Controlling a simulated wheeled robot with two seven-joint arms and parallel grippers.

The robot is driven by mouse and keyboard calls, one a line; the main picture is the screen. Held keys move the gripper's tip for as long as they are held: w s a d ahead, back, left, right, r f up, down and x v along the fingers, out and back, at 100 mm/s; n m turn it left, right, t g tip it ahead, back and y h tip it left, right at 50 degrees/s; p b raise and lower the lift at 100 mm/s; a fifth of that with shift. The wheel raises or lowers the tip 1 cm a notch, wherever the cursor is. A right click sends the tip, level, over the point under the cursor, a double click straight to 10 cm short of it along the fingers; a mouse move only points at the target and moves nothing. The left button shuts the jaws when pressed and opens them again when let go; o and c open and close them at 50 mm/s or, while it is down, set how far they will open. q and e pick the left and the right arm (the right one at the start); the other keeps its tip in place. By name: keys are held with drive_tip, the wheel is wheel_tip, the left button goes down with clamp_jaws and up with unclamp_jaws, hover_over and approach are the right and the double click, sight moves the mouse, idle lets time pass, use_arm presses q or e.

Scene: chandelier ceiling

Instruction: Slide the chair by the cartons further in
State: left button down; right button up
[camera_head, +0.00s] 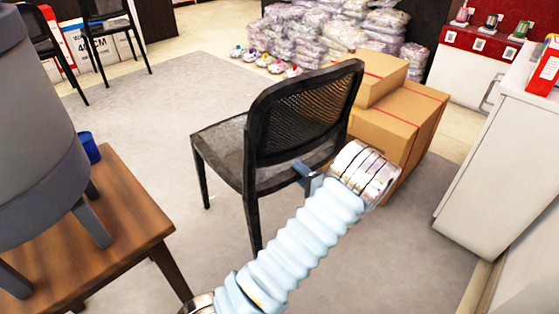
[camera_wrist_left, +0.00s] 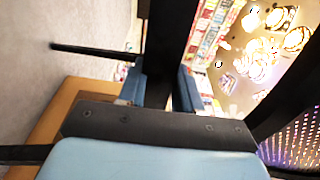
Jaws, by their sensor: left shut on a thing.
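The black chair (camera_head: 300,123) with a mesh back stands on the grey carpet right beside the cartons (camera_head: 385,118). Its seat (camera_head: 222,146) faces left and away from me. My left gripper (camera_head: 308,172) is at the lower part of the chair's back, on the near side. In the left wrist view, the gripper (camera_wrist_left: 160,88) has its two blue fingers on either side of a black chair post (camera_wrist_left: 168,50), shut on it. Part of the mesh back (camera_wrist_left: 295,138) shows at the right there. My forearm hides part of the chair's near side. My right gripper is out of view.
A wooden table (camera_head: 122,200) with a blue cup (camera_head: 88,148) stands at the near left. A white cabinet (camera_head: 505,150) is at the right. Wrapped bags (camera_head: 310,32) are piled behind. Black chairs (camera_head: 108,35) stand at the back left. Carpet left of the chair is clear.

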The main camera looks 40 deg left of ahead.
use_arm(q)
drive_tip(key=shift+a, duration=0.15)
drive_tip(key=c, duration=0.8)
unclamp_jaws()
drive_tip(key=shift+o, duration=0.2)
drive_tip(key=b+v, duration=0.1)
drive_tip(key=v, duration=1.1)
